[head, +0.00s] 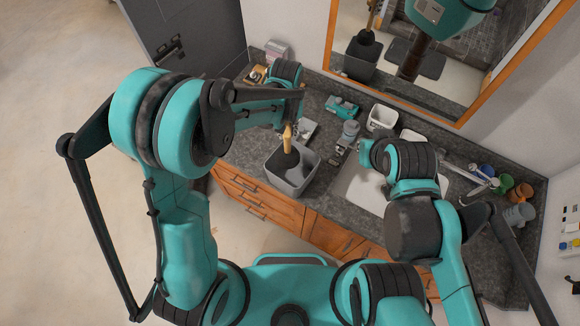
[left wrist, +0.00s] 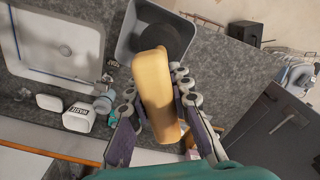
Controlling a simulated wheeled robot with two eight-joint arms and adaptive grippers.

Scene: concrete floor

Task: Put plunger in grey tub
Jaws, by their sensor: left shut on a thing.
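The plunger has a pale yellow wooden handle (head: 288,134) and a dark cup (head: 288,158). The grey tub (head: 300,190) stands on the countertop left of the sink. My left gripper (left wrist: 158,100) is shut on the upper handle (left wrist: 155,75), with one finger on each side. The plunger points down, and its cup is within the tub's outline in both views. The left wrist view shows the dark cup (left wrist: 165,38) beyond the handle, inside the tub's rim (left wrist: 122,45). I cannot tell whether the cup touches the tub floor. My right arm is over the sink; its fingers do not show.
A white sink (head: 362,193) is right of the tub. Coloured jars (head: 523,191) are at the right. A mirror (head: 395,60) bounds the back.

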